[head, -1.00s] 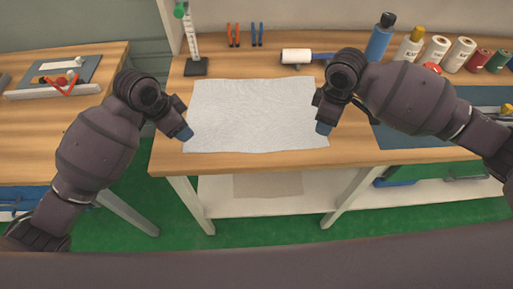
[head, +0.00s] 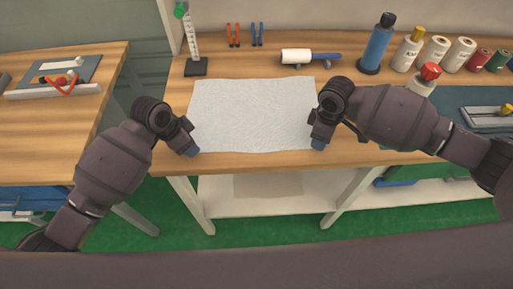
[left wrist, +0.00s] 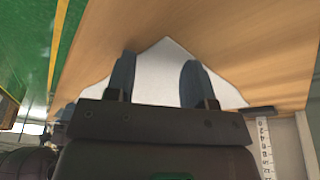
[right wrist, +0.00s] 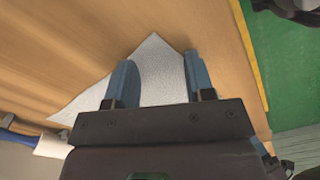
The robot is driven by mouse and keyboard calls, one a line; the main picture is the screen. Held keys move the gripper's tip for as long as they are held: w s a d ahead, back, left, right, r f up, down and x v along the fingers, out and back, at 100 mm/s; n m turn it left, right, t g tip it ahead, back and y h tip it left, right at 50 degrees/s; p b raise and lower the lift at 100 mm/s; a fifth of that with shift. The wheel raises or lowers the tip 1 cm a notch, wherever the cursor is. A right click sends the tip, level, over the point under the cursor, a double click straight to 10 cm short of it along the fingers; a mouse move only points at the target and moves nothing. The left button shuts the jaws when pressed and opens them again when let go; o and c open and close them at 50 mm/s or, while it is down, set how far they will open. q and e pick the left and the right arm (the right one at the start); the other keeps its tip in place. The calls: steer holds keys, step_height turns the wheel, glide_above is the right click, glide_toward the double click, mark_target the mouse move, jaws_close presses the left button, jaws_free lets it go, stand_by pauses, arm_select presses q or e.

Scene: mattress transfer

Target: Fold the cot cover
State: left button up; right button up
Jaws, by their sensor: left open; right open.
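The white cot cover (head: 250,115) lies flat and spread on the wooden table, close to its front edge. My left gripper (head: 191,151) is at the cover's front left corner. In the left wrist view, its fingers (left wrist: 157,82) are open, with a corner of the white cover (left wrist: 160,62) between and below them. My right gripper (head: 318,146) is at the cover's front right corner. In the right wrist view, its fingers (right wrist: 158,82) are open on either side of the other corner (right wrist: 155,58). Whether the fingertips touch the cover cannot be told.
A blue bottle (head: 377,45) and several spools (head: 435,53) are at back right. A second table (head: 60,130) is at left, across a gap.

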arm_select(q)
steer(key=shift+f, duration=0.1)
steer(key=shift+c, duration=0.3)
arm_select(e)
steer(key=shift+f, duration=0.15)
steer(key=shift+c, duration=0.3)
arm_select(q)
steer(key=shift+s, duration=0.1)
jaws_close()
arm_select(e)
jaws_close()
